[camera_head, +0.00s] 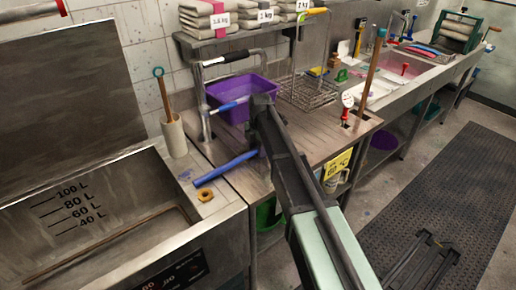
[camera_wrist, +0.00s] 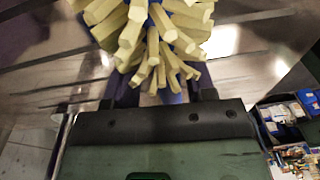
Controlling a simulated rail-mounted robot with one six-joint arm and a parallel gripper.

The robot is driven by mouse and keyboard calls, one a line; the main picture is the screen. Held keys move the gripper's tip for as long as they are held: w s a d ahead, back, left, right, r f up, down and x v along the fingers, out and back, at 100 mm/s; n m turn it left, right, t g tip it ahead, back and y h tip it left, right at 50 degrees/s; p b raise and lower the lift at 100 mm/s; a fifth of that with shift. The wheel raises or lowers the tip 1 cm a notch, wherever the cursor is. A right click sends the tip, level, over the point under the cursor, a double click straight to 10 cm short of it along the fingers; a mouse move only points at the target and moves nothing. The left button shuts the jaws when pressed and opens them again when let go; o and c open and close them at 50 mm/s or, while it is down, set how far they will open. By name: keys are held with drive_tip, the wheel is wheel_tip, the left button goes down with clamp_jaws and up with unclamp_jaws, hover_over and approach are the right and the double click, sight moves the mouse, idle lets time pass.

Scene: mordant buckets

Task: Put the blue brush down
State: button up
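The blue brush (camera_wrist: 150,40) shows close up in the wrist view, with thick pale yellow bristles and blue between them. It sits at the fingers of my gripper (camera_wrist: 150,92), which look shut on it, though the bristles hide the contact. In the head view my gripper (camera_head: 261,103) is in front of the purple tub (camera_head: 241,90). A slim blue handle (camera_head: 229,104) reaches left from the gripper across the tub's front; it appears to be the brush's handle. Its bristles are hidden there by my arm.
A thick blue bar (camera_head: 226,169) and an orange nut-shaped ring (camera_head: 205,195) lie near the counter's (camera_head: 312,137) left end. A wire rack (camera_head: 308,92) stands right of the tub. An upright wooden stick (camera_head: 370,72) is farther right. Left is an open steel basin (camera_head: 90,235).

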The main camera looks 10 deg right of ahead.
wheel_tip(320, 180, up, 13)
drive_tip(key=p, duration=1.3)
drive_tip(key=s+d+m, duration=0.3)
drive_tip(key=s+m, duration=0.9)
drive_tip(key=s, duration=0.2)
drive_tip(key=s+d+m, duration=0.3)
drive_tip(key=s+m, duration=0.8)
drive_tip(key=s, duration=0.2)
drive_tip(key=shift+s+f+m+t+h+b, duration=0.3)
drive_tip(key=shift+s+f+m+t+b, duration=0.05)
drive_tip(key=shift+f+m+t, duration=0.05)
drive_tip(key=shift+f, duration=0.2)
drive_tip(key=shift+o, duration=0.5)
